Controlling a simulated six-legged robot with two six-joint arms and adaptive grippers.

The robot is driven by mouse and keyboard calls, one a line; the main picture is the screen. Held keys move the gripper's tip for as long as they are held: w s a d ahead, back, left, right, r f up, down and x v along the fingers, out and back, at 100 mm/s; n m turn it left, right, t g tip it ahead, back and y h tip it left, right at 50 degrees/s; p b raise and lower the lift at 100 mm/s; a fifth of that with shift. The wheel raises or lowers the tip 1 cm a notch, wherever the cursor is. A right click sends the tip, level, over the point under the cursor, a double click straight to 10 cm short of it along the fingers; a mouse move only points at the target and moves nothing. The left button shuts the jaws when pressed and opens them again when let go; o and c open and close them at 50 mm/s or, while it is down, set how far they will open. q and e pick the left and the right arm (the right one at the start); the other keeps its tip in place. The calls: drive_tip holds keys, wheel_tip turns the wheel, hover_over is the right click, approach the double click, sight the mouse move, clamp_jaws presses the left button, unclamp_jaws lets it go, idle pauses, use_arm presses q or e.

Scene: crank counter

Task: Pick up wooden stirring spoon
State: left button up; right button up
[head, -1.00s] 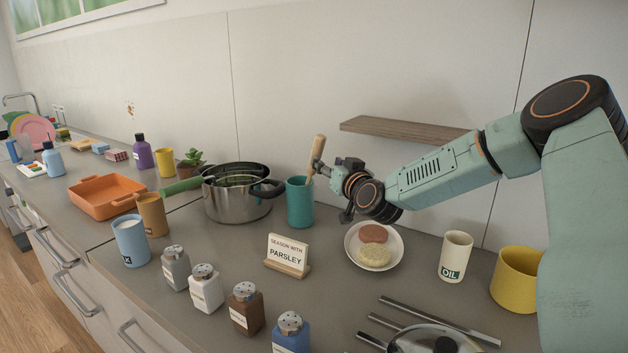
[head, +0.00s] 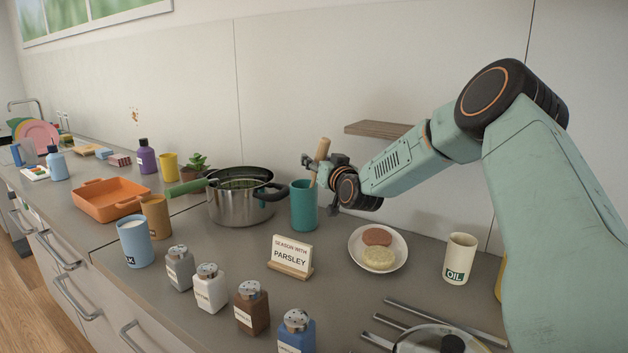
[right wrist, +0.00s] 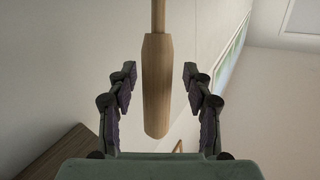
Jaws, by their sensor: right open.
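The wooden stirring spoon (head: 322,150) stands in the teal cup (head: 303,208), its handle sticking up and leaning slightly right. In the right wrist view the thick wooden handle (right wrist: 157,85) lies between the two fingers, with a gap on each side. My right gripper (head: 312,169) is open around the handle, just above the cup rim. It also shows in the right wrist view (right wrist: 158,88). The spoon's lower end is hidden inside the cup. My left gripper is not in view.
A steel pot (head: 242,206) with a green-handled utensil stands left of the cup. A plate (head: 354,249) with two patties, an oil cup (head: 459,258) and a parsley sign (head: 291,257) are nearby. Several shakers line the front. A wooden shelf (head: 378,130) is on the wall behind.

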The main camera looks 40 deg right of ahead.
drive_tip(key=shift+w+d+f, duration=0.1)
drive_tip(key=shift+d+f, duration=0.15)
drive_tip(key=shift+d, duration=0.05)
drive_tip(key=shift+c, duration=1.4)
drive_tip(key=shift+w, duration=0.15)
drive_tip(key=shift+c, duration=0.8)
drive_tip(key=shift+a, duration=0.1)
drive_tip(key=shift+c, duration=0.8)
drive_tip(key=shift+a+r, duration=0.15)
drive_tip(key=shift+c, duration=2.2)
drive_tip(key=shift+d, duration=0.2)
clamp_jaws()
drive_tip(key=shift+a, duration=0.1)
